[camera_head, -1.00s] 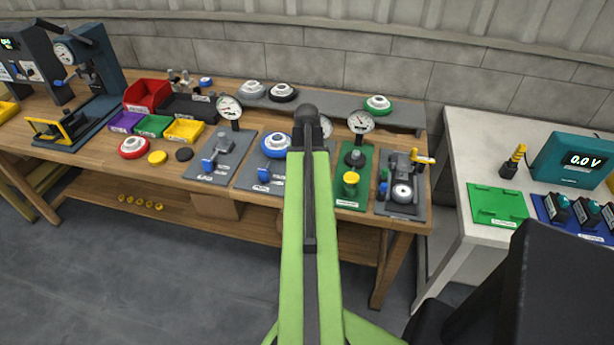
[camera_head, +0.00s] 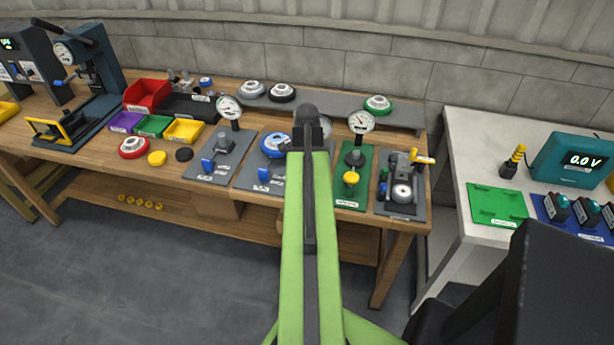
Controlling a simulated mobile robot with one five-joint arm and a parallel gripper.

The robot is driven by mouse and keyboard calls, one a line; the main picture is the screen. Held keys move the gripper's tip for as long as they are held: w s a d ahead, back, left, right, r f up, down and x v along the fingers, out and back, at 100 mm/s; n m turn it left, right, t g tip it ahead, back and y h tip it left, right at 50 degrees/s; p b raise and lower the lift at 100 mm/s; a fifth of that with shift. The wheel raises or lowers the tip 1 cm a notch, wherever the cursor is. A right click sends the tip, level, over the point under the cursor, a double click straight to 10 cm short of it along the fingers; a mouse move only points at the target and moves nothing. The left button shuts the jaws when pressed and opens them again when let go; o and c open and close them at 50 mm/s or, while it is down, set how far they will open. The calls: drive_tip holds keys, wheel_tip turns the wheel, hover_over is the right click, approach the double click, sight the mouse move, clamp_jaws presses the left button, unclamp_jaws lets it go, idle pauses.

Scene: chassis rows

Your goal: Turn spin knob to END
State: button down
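No label reading "spin knob" or "END" is legible, so I cannot tell for sure which part is the knob. A blue round handwheel (camera_head: 272,146) sits on a grey board (camera_head: 249,179) just left of my arm, which partly covers it. A yellow round knob (camera_head: 351,178) is on a green board (camera_head: 350,201) to the right of my arm. My green arm reaches forward over the bench, and its dark far end is near the blue handwheel. My gripper is hidden behind the arm, so its fingers and any contact do not show.
A grey fixture (camera_head: 401,193) stands right. Coloured bins (camera_head: 148,93) and a press are further left. A white table (camera_head: 460,135) stands right, across a gap.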

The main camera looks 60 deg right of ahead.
idle(0.4)
drive_tip(key=c, duration=0.9)
unclamp_jaws()
wheel_tip(320, 180, up, 18)
drive_tip(key=p, duration=1.7)
drive_tip(key=shift+f, duration=0.25)
